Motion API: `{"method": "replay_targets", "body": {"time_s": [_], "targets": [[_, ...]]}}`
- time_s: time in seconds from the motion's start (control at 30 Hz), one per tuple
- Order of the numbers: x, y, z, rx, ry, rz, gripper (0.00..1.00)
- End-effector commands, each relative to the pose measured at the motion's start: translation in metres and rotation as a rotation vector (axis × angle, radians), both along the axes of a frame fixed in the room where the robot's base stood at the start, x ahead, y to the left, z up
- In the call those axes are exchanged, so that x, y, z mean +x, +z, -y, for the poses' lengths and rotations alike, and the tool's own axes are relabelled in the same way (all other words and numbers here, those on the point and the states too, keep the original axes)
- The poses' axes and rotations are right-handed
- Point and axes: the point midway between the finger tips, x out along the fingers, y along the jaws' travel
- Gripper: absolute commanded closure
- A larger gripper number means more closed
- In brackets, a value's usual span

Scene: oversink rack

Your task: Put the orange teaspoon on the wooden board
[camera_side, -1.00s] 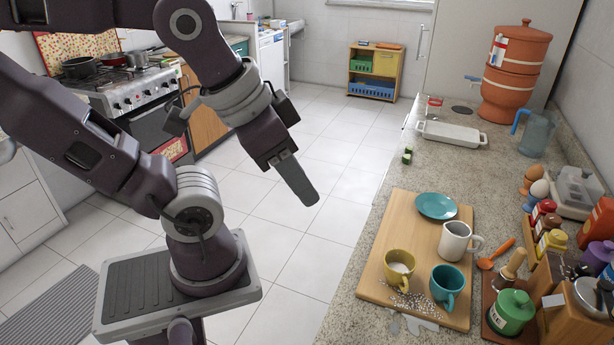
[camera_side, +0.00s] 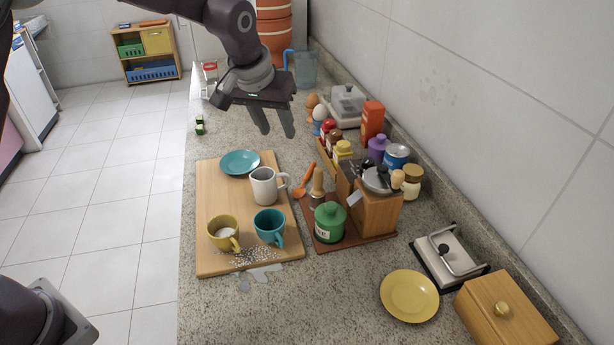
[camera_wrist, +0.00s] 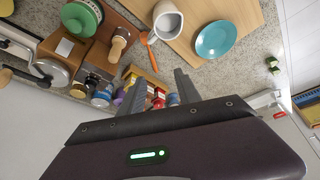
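The orange teaspoon (camera_side: 304,182) lies on the counter just right of the wooden board (camera_side: 220,195), between the white mug and the spice rack. The teaspoon also shows in the wrist view (camera_wrist: 150,50), close to the board (camera_wrist: 245,13). On the board are a teal plate (camera_side: 240,162), a white mug (camera_side: 264,186), a yellow cup (camera_side: 223,232), a teal cup (camera_side: 270,227) and spilled white grains. My gripper (camera_side: 274,128) is in the air beyond the board and teaspoon, fingers apart and empty. Its spread fingers also show in the wrist view (camera_wrist: 158,76).
A green jar (camera_side: 329,222) and a wooden pestle stand right of the board. A yellow plate (camera_side: 409,296) lies nearer. The counter left of it is mostly clear.

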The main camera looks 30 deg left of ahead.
Motion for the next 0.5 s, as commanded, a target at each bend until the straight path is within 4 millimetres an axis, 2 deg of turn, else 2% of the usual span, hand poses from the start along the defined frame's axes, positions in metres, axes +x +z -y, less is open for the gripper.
{"method": "replay_targets", "body": {"time_s": [0.03, 0.13, 0.2, 0.5], "targets": [[0.02, -0.031, 0.008, 0.016, 0.001, -0.011, 0.6], [0.046, -0.074, 0.02, 0.037, 0.005, -0.012, 0.6], [0.055, -0.091, 0.025, 0.045, 0.005, -0.01, 0.6], [0.071, -0.135, 0.023, 0.05, 0.007, -0.013, 0.6]]}}
